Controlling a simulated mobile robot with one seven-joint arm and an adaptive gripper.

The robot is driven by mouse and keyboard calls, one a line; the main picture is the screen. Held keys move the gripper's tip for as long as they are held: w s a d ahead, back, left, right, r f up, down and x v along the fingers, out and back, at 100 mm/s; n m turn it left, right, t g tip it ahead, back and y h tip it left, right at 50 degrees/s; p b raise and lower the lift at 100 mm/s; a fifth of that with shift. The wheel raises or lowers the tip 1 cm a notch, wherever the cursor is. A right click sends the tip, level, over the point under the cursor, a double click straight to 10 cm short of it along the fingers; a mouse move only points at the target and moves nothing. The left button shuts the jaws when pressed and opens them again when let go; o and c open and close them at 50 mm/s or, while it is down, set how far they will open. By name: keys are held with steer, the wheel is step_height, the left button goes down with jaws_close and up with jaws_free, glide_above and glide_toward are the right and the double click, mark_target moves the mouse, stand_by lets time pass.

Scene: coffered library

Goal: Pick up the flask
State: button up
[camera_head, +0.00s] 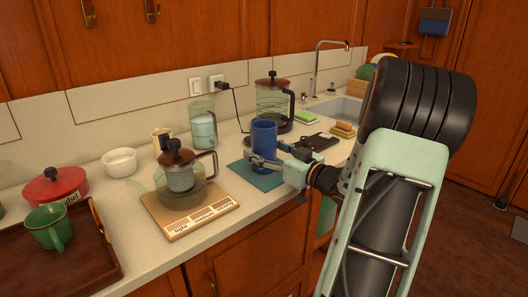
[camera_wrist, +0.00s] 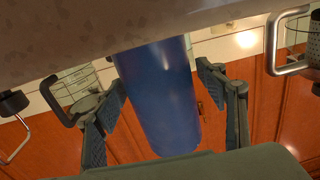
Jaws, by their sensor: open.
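The flask is a blue cylinder (camera_head: 264,137) standing upright on a teal mat (camera_head: 248,176) on the counter. In the wrist view the flask (camera_wrist: 160,100) fills the middle. My gripper (camera_head: 268,160) is at the flask's lower half, reaching in from the right. Its jaws are open, with one finger on each side of the flask in the wrist view. A gap shows between the flask and the right finger; contact on the left side is hard to tell.
A glass pot (camera_head: 180,185) on a wooden board (camera_head: 192,219) stands left of the flask. A French press (camera_head: 272,103) and a glass jug (camera_head: 202,126) stand behind. A dark flat object (camera_head: 318,142) lies to the right, before the sink (camera_head: 340,108).

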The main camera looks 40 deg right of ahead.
steer(key=shift+c, duration=0.5)
steer(key=c, duration=1.4)
steer(key=shift+r, duration=0.25)
steer(key=shift+c, duration=0.2)
steer(key=shift+r+p, duration=0.6)
steer(key=shift+r, duration=0.5)
steer(key=s+a+r+p, duration=0.4)
steer(key=s+a+r, duration=0.5)
steer(key=a+r, duration=0.1)
steer(key=shift+a+r, duration=0.15)
steer(key=shift+a, duration=0.2)
